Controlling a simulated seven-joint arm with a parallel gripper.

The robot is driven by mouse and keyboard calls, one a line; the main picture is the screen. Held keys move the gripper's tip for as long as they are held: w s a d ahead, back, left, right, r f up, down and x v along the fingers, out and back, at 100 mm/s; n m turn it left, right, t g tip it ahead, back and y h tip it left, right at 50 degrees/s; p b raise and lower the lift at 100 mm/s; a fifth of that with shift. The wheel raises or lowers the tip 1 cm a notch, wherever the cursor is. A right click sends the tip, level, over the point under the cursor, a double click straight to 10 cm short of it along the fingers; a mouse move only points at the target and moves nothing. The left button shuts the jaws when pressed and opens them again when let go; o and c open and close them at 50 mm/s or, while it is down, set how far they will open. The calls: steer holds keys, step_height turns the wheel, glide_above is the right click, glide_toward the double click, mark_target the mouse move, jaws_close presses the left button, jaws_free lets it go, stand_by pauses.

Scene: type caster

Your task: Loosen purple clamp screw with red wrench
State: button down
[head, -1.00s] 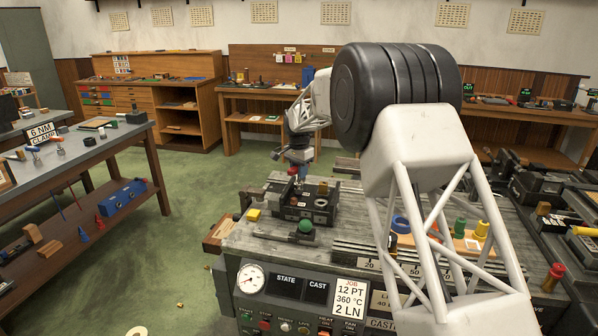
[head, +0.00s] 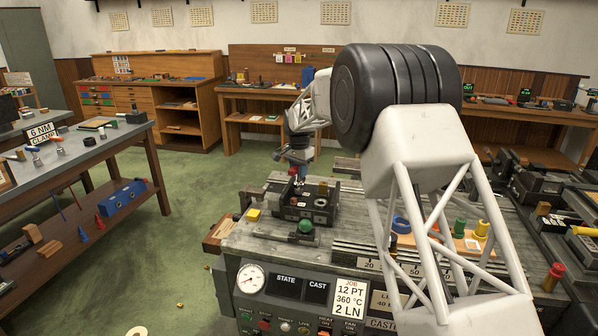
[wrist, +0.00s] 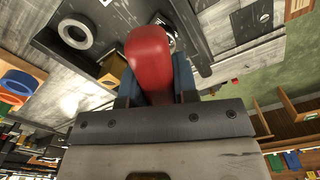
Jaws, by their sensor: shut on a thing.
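My gripper (head: 297,172) is over the dark mold block (head: 305,205) on the caster's bench. In the wrist view its blue-grey fingers (wrist: 155,88) are shut on the red wrench (wrist: 148,60), whose thick red handle fills the middle. The wrench's far end reaches the dark fixture, near a small silver round part (wrist: 166,36) partly hidden by the handle. In the head view only a small red bit shows at the gripper. I cannot make out the purple clamp screw; whether the wrench is seated on it cannot be told.
A blue ring (head: 401,224) and green and yellow pieces stand to the right, partly behind my arm. A grey side table (head: 75,160) holds several tools at left.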

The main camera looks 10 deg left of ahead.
steer(key=shift+r, duration=0.35)
steer(key=shift+r, duration=1.05)
steer(key=shift+r, duration=0.3)
steer(key=shift+r, duration=1.85)
steer(key=c, duration=1.4)
jaws_free()
jaws_close()
